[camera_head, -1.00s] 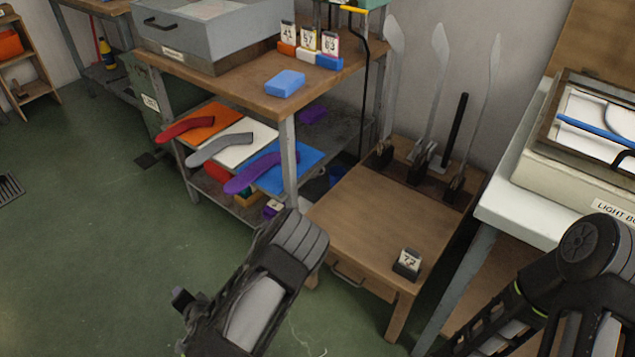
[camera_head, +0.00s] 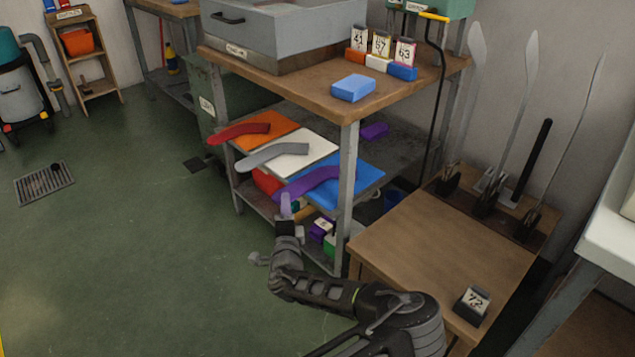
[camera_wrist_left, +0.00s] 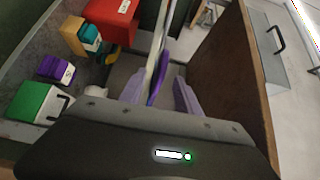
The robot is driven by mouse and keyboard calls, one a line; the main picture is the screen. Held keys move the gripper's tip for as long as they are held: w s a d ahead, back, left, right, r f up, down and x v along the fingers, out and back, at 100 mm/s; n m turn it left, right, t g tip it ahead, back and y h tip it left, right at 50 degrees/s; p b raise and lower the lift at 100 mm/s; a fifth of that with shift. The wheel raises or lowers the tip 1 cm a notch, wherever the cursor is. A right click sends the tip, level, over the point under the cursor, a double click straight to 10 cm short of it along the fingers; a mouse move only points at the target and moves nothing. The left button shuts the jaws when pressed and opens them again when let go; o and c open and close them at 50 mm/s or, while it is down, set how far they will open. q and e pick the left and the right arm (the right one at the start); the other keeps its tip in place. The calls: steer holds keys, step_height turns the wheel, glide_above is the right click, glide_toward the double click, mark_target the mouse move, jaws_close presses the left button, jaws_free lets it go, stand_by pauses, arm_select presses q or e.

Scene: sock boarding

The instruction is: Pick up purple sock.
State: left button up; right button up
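The purple sock (camera_head: 312,182) lies across the blue board (camera_head: 352,188) on the middle shelf, its toe end hanging over the front edge. My left gripper (camera_head: 286,203) is just below that hanging end, with its pale purple fingers pointing up. In the left wrist view, the two fingers (camera_wrist_left: 160,90) stand apart, with a strip of the purple sock (camera_wrist_left: 157,88) between them. I see a gap on the right side; contact on the left is unclear. My right gripper is out of view.
A red sock (camera_head: 240,131) and a grey sock (camera_head: 272,155) lie beside it on orange and white boards. The shelf's front post (camera_head: 347,195) stands right of my gripper. Boxes (camera_head: 321,229) sit on the lower shelf.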

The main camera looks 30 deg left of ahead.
mark_target(288, 186)
arm_select(q)
steer(key=shift+w+a, duration=0.15)
steer(key=b+x, duration=0.2)
steer(key=x, duration=0.3)
steer(key=shift+w, duration=0.15)
stand_by(0.6)
jaws_close()
